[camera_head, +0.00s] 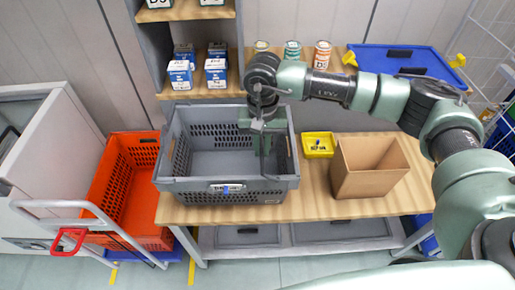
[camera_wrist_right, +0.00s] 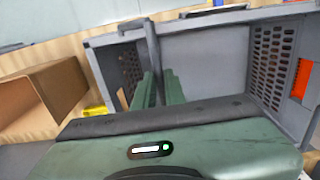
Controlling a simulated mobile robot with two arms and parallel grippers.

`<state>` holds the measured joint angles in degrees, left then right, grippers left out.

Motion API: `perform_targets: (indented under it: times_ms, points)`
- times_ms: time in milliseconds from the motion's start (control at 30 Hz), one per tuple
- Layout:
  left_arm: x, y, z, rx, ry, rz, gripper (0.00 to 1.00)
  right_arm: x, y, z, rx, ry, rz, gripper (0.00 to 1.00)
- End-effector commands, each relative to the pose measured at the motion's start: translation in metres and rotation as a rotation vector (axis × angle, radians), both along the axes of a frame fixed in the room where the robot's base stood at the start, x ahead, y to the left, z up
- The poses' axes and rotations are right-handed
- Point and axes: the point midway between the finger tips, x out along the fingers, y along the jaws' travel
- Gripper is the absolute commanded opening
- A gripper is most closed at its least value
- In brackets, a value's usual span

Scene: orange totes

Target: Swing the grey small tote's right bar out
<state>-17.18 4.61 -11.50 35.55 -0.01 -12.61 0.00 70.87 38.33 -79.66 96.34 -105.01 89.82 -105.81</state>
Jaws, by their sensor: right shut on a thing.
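The grey small tote (camera_head: 215,186) stands on the wooden bench, its perforated walls and floor visible from above. My right gripper (camera_head: 264,140) reaches down over the right part of the tote. In the right wrist view the gripper's two green fingers (camera_wrist_right: 158,90) are closed around a thin grey bar (camera_wrist_right: 152,42). The bar runs across the tote's opening, and the tote (camera_wrist_right: 210,50) shows behind it. In the head view the gripper and wrist hide much of the bar. My left gripper is out of view.
An open cardboard box (camera_head: 366,168) and a small yellow bin (camera_head: 318,145) stand right of the tote. A shelf with blue-white boxes (camera_head: 180,74) rises behind it. An orange tote (camera_head: 128,190) is at the left, beside a white cart (camera_head: 60,150). A blue tote (camera_head: 405,61) stands back right.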

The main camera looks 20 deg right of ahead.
Motion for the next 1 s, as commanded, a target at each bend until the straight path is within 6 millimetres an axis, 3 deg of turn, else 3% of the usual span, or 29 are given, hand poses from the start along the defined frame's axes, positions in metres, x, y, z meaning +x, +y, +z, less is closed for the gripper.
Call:
perform_targets:
  times_ms: [367, 667, 1000]
  points:
    - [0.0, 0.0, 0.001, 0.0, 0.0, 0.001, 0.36, -0.002, -0.004, 0.002, -0.004, 0.002, -0.001, 0.03]
    - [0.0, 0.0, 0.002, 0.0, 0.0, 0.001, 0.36, -0.007, -0.023, 0.012, -0.004, 0.003, -0.001, 0.03]
    - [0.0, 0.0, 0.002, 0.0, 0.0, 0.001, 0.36, -0.008, -0.024, 0.012, -0.003, 0.004, 0.0, 0.03]
